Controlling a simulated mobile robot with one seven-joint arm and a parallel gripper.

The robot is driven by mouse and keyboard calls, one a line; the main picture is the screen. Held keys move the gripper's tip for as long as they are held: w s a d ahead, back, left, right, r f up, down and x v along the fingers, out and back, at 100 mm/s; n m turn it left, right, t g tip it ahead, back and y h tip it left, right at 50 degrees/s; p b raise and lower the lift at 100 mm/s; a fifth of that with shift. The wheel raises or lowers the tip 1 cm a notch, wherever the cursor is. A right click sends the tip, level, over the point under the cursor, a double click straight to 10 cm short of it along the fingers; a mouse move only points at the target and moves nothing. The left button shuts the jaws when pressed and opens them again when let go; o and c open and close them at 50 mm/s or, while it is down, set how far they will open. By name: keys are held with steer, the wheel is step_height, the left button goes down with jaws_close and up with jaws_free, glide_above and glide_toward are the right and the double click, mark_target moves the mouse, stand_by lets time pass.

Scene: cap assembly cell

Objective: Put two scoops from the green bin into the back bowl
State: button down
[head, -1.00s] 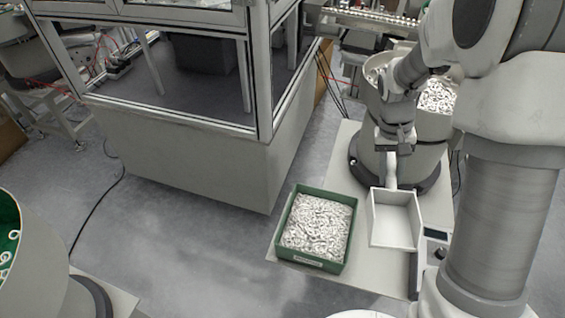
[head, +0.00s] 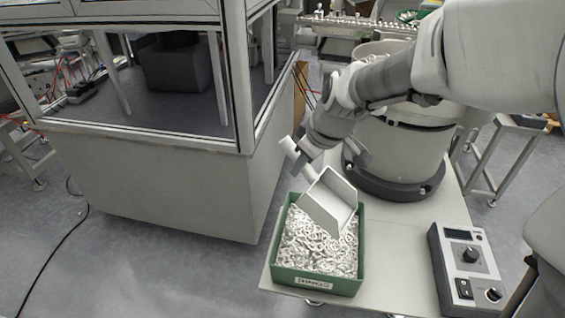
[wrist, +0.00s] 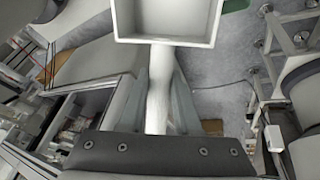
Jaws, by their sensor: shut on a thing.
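The green bin (head: 318,284), full of white rings (head: 312,248), stands on the light plate in the head view; a bit of green at the top edge of the wrist view (wrist: 236,4) looks like it. A white box-shaped scoop (head: 328,203) is tilted over the bin, its lower edge close to the rings; I cannot tell whether it touches them. No rings show in it. My gripper (wrist: 157,98) is shut on the scoop's handle (wrist: 159,75). The back bowl (head: 405,160) is a grey drum behind the bin; my arm hides most of its top.
A control box (head: 466,262) with knobs sits on the plate, right of the bin. A large framed cabinet (head: 170,180) stands close on the left. A metal stand (head: 510,150) is at the right. Bare plate lies between bin and control box.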

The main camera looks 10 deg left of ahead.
steer(key=s+a+f+n+g+y+b, duration=0.1)
steer(key=a+f+n+y+b, duration=0.3)
steer(key=b, duration=0.6)
steer(key=d+f+h+p, duration=0.2)
steer(key=d+f+p, duration=0.1)
steer(key=f, duration=0.6)
steer(key=shift+s+d+f, duration=0.2)
steer(key=shift+d+f, duration=0.2)
steer(key=shift+d, duration=0.45)
steer(key=shift+g+p, duration=0.3)
steer(key=shift+p, duration=0.6)
steer(key=h+p, duration=0.1)
steer(key=p, duration=0.2)
steer(key=shift+a, duration=0.3)
